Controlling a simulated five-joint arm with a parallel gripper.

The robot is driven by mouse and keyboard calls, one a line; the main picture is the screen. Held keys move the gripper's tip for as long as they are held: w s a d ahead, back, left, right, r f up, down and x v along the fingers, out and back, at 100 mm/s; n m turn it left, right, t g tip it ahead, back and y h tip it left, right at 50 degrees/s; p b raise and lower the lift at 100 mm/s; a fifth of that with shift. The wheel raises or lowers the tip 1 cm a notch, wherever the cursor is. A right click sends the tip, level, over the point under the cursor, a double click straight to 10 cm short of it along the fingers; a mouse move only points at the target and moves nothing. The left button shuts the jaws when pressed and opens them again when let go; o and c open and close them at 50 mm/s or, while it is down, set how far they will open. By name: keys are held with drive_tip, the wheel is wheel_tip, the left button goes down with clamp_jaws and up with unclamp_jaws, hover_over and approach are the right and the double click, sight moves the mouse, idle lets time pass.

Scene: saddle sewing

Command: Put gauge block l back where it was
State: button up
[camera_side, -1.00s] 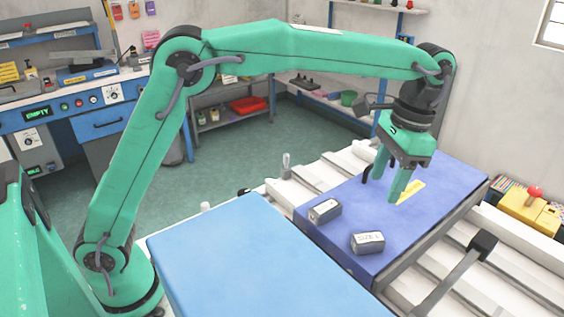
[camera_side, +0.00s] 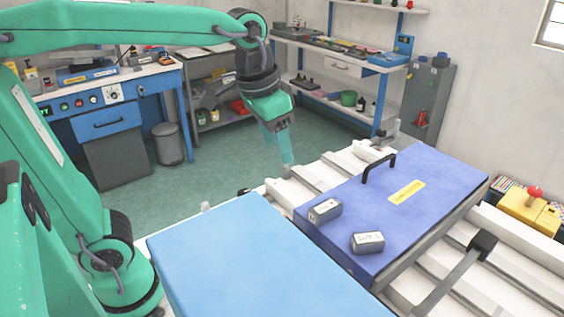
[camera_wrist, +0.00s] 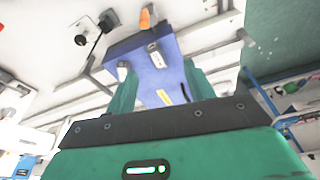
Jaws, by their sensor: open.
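Two grey gauge blocks rest on the purple-blue lid (camera_side: 440,190), near its left end. One block (camera_side: 325,210) lies at the lid's left edge. The other block (camera_side: 368,242) lies nearer the front edge, its white label up. The label print is too small to read surely, so I cannot tell which is block l. My gripper (camera_side: 281,152) is open and empty. It hangs beyond the lid's far left side, above the white slatted bench and apart from both blocks. In the wrist view the lid (camera_wrist: 150,78) shows beyond my fingers (camera_wrist: 160,90).
The lid carries a black handle (camera_side: 379,168) and a yellow label (camera_side: 407,191). A light blue slab (camera_side: 250,262) fills the front. A black lever (camera_side: 455,275) and a yellow box with a red knob (camera_side: 527,212) stand to the right. Shelves stand behind.

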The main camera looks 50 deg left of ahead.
drive_tip(key=s+a+f+n+t, duration=0.2)
drive_tip(key=s+a+f, duration=0.3)
drive_tip(key=s, duration=0.4)
drive_tip(key=shift+s+a+f+t, duration=0.15)
drive_tip(key=shift+a+t, duration=0.05)
drive_tip(key=shift+t, duration=0.2)
idle(0.8)
